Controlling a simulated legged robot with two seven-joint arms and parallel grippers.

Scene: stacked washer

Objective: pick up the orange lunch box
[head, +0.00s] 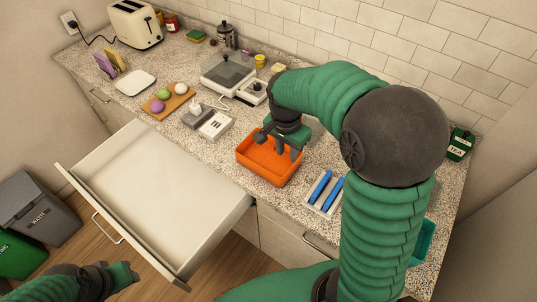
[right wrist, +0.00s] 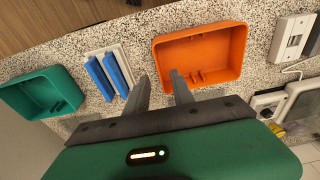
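The orange lunch box (head: 256,172) is an open-topped tray on the speckled counter, near its front edge. It also shows in the right wrist view (right wrist: 212,50), with small dividers inside. My right gripper (head: 283,150) is above the box in the head view. In the right wrist view its two fingers (right wrist: 159,76) are apart with nothing between them, and the tips show by the box's edge. I cannot tell whether they touch it. My left gripper (head: 122,276) is low at the left, away from the counter; its finger opening is unclear.
A white tray with blue bars (head: 326,190) lies right of the box, and a green box (head: 424,240) is partly behind my arm. A white switch-like device (head: 209,121) stands to the left. An open empty drawer (head: 160,190) juts out below the counter.

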